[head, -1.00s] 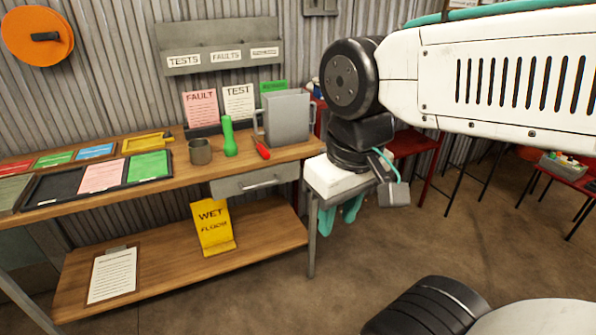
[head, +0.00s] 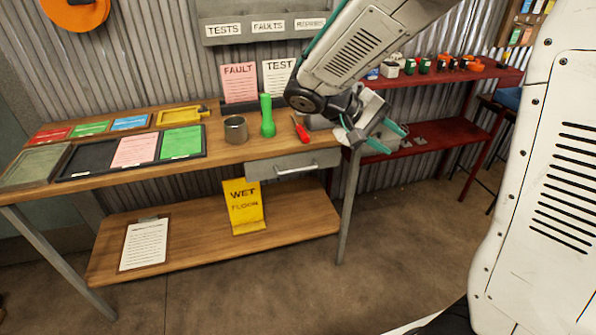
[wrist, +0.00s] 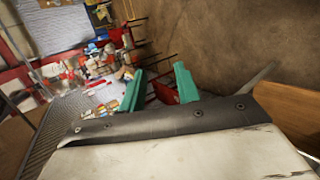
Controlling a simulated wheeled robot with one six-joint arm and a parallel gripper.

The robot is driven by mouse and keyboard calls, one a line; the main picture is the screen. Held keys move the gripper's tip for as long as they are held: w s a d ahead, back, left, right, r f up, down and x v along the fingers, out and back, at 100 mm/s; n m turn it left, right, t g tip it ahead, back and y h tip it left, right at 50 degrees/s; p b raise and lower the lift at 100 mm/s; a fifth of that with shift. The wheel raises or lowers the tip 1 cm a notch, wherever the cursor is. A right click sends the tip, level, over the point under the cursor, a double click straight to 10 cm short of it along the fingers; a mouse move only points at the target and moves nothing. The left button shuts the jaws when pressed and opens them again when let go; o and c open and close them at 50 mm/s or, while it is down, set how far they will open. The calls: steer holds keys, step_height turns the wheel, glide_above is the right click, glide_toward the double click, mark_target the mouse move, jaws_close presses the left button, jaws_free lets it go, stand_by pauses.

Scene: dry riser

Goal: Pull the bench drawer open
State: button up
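The bench drawer (head: 262,171) is a grey box front under the right end of the wooden bench top (head: 215,155). It looks shut. Its pale bar handle (head: 297,170) runs across the front and is uncovered. My gripper (head: 387,138) is to the right of and a little above the drawer, past the bench's right end, apart from the handle. Its two teal fingers stand apart with nothing between them. They also show apart in the wrist view (wrist: 160,86), pointing away from the drawer. The drawer is not seen in the wrist view.
A green torch-like object (head: 267,116), a metal cup (head: 236,130) and a red-handled tool (head: 301,130) stand or lie on the bench above the drawer. A yellow wet-floor sign (head: 243,206) is on the lower shelf. A red shelf unit (head: 432,138) stands behind my gripper. The floor in front is clear.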

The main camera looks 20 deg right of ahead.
steer(key=w+a+f+n+t+h, duration=0.1)
steer(key=w+f+t+h, duration=0.15)
steer(key=w, duration=0.35)
steer(key=w+a+f+n+t+h, duration=0.1)
steer(key=w+a+f+h, duration=0.1)
steer(key=w+f, duration=0.25)
steer(key=n+t+y, duration=0.1)
steer(key=n+t, duration=0.5)
steer(key=t, duration=0.6)
glide_toward(298, 171)
steer(key=x, duration=0.3)
steer(key=shift+t+y, duration=0.25)
steer(key=x, duration=0.7)
steer(key=shift+w+d+f, duration=0.1)
steer(key=shift+w+d, duration=0.05)
steer(key=shift+w, duration=0.05)
jaws_close()
